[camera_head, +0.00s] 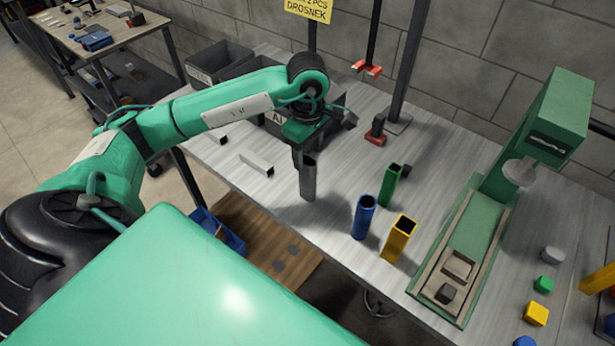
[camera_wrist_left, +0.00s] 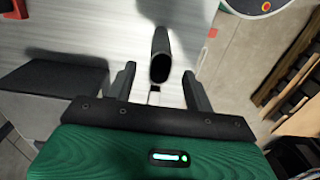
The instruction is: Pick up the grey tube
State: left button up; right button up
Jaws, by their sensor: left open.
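The grey tube (camera_head: 308,182) stands upright on the light work table, its top end partly covered by my left gripper. My left gripper (camera_head: 304,153) is over the tube's top from above. In the left wrist view the grey tube (camera_wrist_left: 161,50) shows its dark open end between the two spread fingers of my left gripper (camera_wrist_left: 159,76), with a visible gap on each side. The left gripper is open and holds nothing. My right gripper is not in view.
A blue tube (camera_head: 363,217), a green tube (camera_head: 390,186) and a yellow tube (camera_head: 399,240) stand to the right. A green press (camera_head: 492,215) is farther right. A pale bar (camera_head: 256,163) lies to the left. Dark bins (camera_head: 218,62) stand at the back.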

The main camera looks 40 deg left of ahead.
aim_at(308, 176)
pick_arm(q)
notch_tip(308, 176, down, 5)
jog(key=shift+p, duration=0.8)
jog(key=c, duration=1)
grip_shut()
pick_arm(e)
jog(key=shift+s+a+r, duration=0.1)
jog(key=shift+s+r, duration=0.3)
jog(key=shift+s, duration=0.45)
